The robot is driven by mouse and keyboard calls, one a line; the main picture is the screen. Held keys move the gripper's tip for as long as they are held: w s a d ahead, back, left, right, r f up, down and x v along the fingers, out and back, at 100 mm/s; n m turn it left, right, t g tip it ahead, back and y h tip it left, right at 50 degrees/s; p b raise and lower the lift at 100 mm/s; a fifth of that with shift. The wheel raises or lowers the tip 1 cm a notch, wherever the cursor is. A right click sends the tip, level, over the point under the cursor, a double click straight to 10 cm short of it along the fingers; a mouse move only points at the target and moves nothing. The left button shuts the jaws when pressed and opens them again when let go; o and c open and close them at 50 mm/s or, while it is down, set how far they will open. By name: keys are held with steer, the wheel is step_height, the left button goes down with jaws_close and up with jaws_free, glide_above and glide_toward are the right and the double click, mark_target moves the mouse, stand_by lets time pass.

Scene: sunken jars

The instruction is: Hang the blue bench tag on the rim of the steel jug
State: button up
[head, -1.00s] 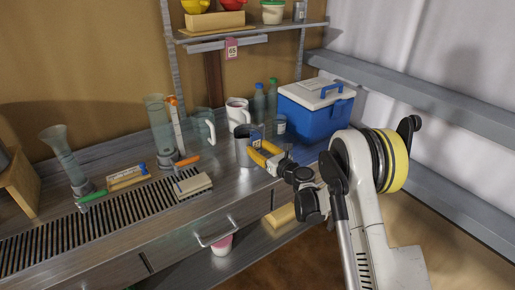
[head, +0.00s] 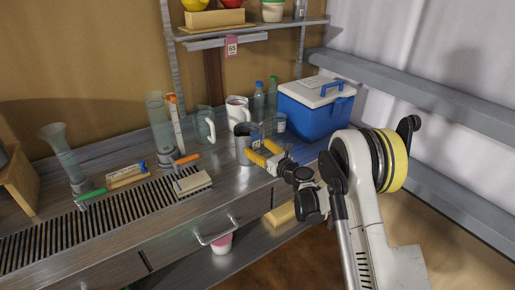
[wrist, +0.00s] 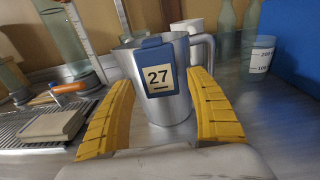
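The steel jug (head: 242,150) stands upright on the metal bench; in the wrist view its body (wrist: 171,107) and handle are plain. The blue bench tag (wrist: 157,68), with a pale label marked 27, is at the jug's near rim, its face toward me. Its top edge is level with the rim and its body lies against the outer wall; whether a hook goes over the rim is hidden. My gripper (head: 265,152) is in front of the jug. In the wrist view its yellow fingers (wrist: 163,108) are spread wide on either side of the tag, touching nothing that I can see.
A white mug (head: 237,112) and bottles stand behind the jug, with a blue cooler (head: 316,108) to the right. A glass cylinder (head: 158,125) and a small beige block (head: 192,185) are to the left. A shelf (head: 255,33) hangs above.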

steer(key=v, duration=1.2)
steer(key=shift+s, duration=0.1)
steer(key=b+v, duration=0.3)
steer(key=v, duration=0.3)
stand_by(0.5)
